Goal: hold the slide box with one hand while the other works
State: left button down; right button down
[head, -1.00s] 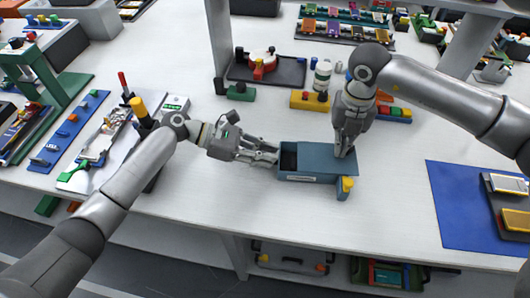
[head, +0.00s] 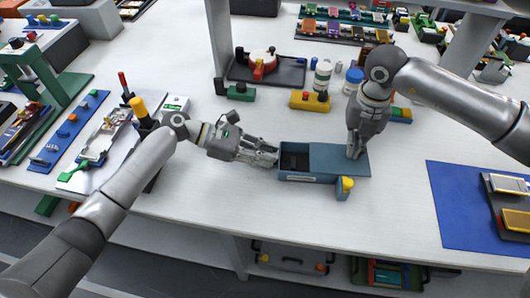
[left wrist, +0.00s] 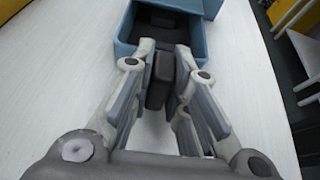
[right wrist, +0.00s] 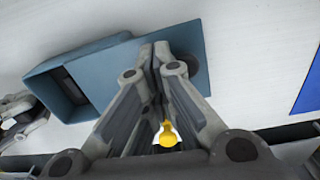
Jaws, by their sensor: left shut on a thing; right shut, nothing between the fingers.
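The blue-grey slide box (head: 298,178) sits on the white table, its lid (head: 335,156) slid partly off to the right. The open left part shows a dark inside (head: 294,161); its contents are hard to make out. My left gripper (head: 276,155) is shut on a dark tab (left wrist: 160,80) at the box's left end. The left wrist view shows the open end of the box just beyond the fingers. My right gripper (head: 354,153) is shut and empty, its fingertips pointing down at the lid's right part; it also shows in the right wrist view (right wrist: 154,50).
A yellow-knobbed piece (head: 345,186) stands at the box's front right. Behind are a green block (head: 240,92), a yellow block (head: 309,101), a white bottle (head: 322,76) and a blue-capped jar (head: 353,80). A blue mat (head: 455,205) lies right; table between is clear.

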jog(key=shift+d, duration=0.85)
jog(key=shift+s+d, duration=0.1)
jog(key=shift+d, duration=0.1)
jog(key=shift+s+d, duration=0.15)
jog(key=shift+d, duration=1.35)
jog(key=shift+a+r, duration=0.25)
jog(key=shift+r, duration=0.75)
jog(key=shift+a+r, duration=0.3)
jog(key=shift+r, duration=0.7)
jog(key=shift+a+r, duration=0.25)
jog(key=shift+r, duration=0.75)
pick_arm(q)
jog(key=c, duration=1.3)
grip_release()
